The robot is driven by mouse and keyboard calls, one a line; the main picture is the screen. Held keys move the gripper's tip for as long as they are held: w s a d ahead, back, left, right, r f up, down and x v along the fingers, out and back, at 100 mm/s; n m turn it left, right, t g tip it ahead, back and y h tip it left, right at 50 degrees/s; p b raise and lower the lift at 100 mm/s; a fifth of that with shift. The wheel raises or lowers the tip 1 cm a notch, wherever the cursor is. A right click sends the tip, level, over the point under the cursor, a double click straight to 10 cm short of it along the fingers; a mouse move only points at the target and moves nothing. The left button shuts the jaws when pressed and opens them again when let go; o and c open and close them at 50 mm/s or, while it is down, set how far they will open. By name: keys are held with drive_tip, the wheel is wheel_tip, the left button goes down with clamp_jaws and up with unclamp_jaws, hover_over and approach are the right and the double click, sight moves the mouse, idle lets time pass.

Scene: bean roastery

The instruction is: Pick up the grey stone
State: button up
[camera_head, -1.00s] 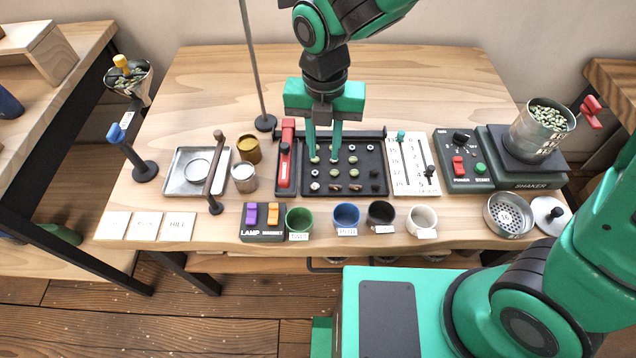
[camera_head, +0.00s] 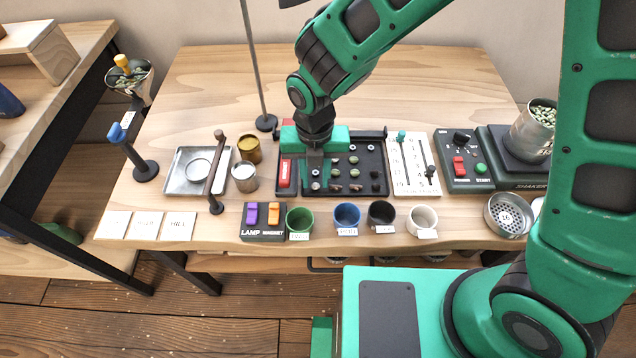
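A dark sorting tray (camera_head: 365,166) holds rows of small pieces, some green, some brown, some greyish. They are too small to tell which one is the grey stone; one pale greyish piece (camera_head: 353,147) lies in the back row. My gripper (camera_head: 313,184) is low over the left column of the tray, pointing down. Its green body and fingers cover the pieces there. The fingertips are partly hidden, and I cannot see whether they are apart or hold anything.
A red-handled device (camera_head: 285,172) stands close left of my gripper. A white slider board (camera_head: 410,165) is right of the tray. Green (camera_head: 300,220), blue (camera_head: 346,216), black (camera_head: 381,213) and white (camera_head: 422,219) cups line the front edge. A thin pole (camera_head: 254,65) rises behind.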

sight(314, 185)
drive_tip(key=shift+f, duration=0.45)
clamp_jaws()
drive_tip(key=shift+r, duration=0.15)
drive_tip(key=r, duration=0.4)
drive_tip(key=shift+s+a+r, duration=0.1)
drive_tip(key=shift+a+r, duration=0.05)
drive_tip(key=shift+a, duration=0.05)
drive_tip(key=s+a+r, duration=0.6)
drive_tip(key=s+a, duration=0.1)
drive_tip(key=a, duration=0.1)
drive_tip(key=shift+s+r, duration=0.25)
drive_tip(key=shift+s, duration=0.15)
